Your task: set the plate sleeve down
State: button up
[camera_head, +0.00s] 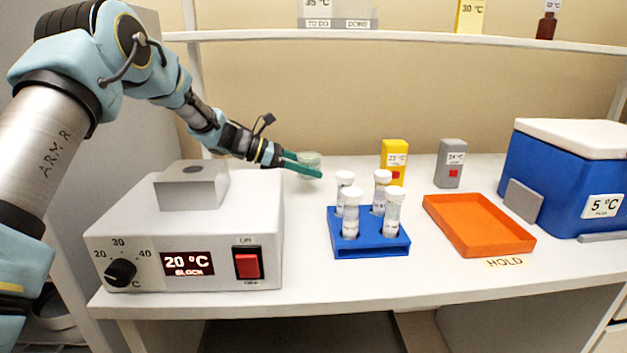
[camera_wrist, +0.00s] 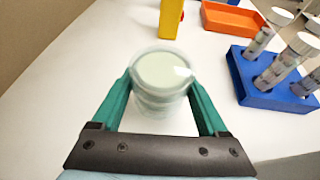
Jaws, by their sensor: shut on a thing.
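The plate sleeve, a translucent pale green-white round stack, shows in the wrist view (camera_wrist: 163,78) between the green fingers. My gripper (camera_wrist: 160,95) is shut on it, one finger on each side. In the head view my gripper (camera_head: 305,166) is over the back of the white bench, behind the blue tube rack. Only the top of the sleeve (camera_head: 309,157) shows clearly there; the fingers hide its lower part. I cannot tell whether its base touches the bench.
A blue rack (camera_head: 340,245) with several white-capped tubes stands in front right of my gripper. The heater block (camera_head: 200,225) reading 20 °C is at the left. A yellow box (camera_head: 393,160), grey box (camera_head: 451,163), orange tray (camera_head: 478,225) and blue cooler (camera_head: 560,180) stand rightward.

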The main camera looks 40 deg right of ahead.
aim_at(309, 190)
jog(key=shift+f+p, duration=0.3)
jog(key=shift+f, duration=1.7)
jog(key=shift+f, duration=0.1)
jog(key=o, duration=1.4)
jog(key=b+v, duration=0.2)
jog(key=v, duration=1)
